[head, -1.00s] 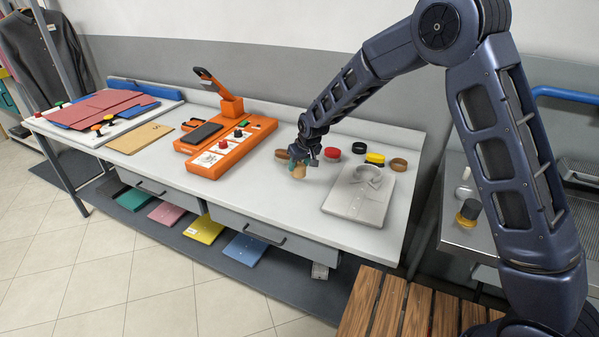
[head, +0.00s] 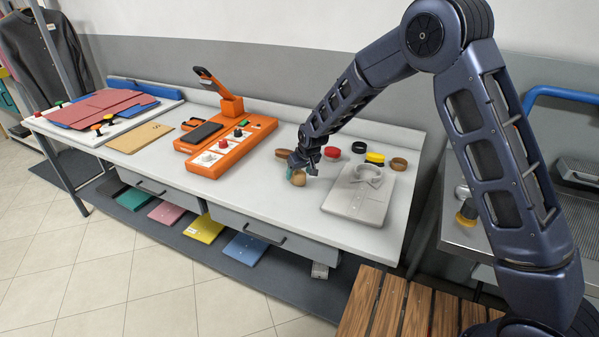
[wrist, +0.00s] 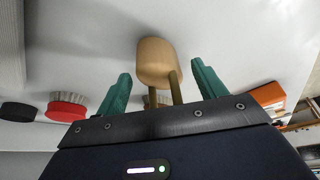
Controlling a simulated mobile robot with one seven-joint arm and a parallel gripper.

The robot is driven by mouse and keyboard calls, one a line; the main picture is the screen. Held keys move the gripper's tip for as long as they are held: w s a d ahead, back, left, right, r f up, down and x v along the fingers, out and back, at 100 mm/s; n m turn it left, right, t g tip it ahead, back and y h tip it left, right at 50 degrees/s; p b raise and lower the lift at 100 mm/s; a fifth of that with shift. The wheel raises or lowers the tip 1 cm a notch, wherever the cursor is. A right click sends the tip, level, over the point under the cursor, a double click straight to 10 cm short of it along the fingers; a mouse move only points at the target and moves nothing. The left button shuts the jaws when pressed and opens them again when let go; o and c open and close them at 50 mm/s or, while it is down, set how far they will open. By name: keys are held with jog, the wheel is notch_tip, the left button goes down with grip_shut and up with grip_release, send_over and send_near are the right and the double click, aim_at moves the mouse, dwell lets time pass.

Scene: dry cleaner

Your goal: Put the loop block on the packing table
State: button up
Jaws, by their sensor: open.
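The loop block looks to be the tan wooden block (head: 299,179) on the white worktop (head: 262,185), left of the folded grey shirt. In the wrist view the tan block (wrist: 157,62) has thin brass rods running toward my palm. My gripper (head: 302,172) is low over the worktop at the block. In the wrist view its teal fingers (wrist: 160,85) stand apart on both sides of the block and rods, with visible gaps. The arm and fingers hide part of the block in the head view. I cannot tell which surface is called the packing table.
The folded grey shirt (head: 357,200) lies right of my gripper. A brown handle (head: 282,154), a red round brush (head: 332,152) and other round items lie behind it. An orange machine (head: 225,146) stands left. A slatted wooden surface (head: 400,308) is in front.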

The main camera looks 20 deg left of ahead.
jog(key=v, duration=1.2)
jog(key=shift+r, duration=0.2)
jog(key=w+d+r+m, duration=0.2)
jog(key=d+r, duration=0.4)
jog(key=d, duration=0.6)
jog(key=w+d+r+m+t+h, duration=0.15)
jog(key=d+r, duration=0.45)
jog(key=d, duration=0.7)
jog(key=w+d+r+m, duration=0.2)
jog(key=d+r, duration=0.3)
jog(key=d, duration=0.7)
jog(key=s+d+m+h, duration=0.1)
jog(key=s+d+m, duration=0.1)
jog(key=s+d, duration=0.8)
jog(key=s+d+r+m+h, duration=0.1)
jog(key=s+d+m, duration=0.2)
jog(key=s+d, duration=0.6)
jog(key=d, duration=0.7)
jog(key=shift+s+r+m+t, duration=0.3)
jog(key=shift+s+m+t, duration=0.05)
jog(key=shift+s, duration=0.05)
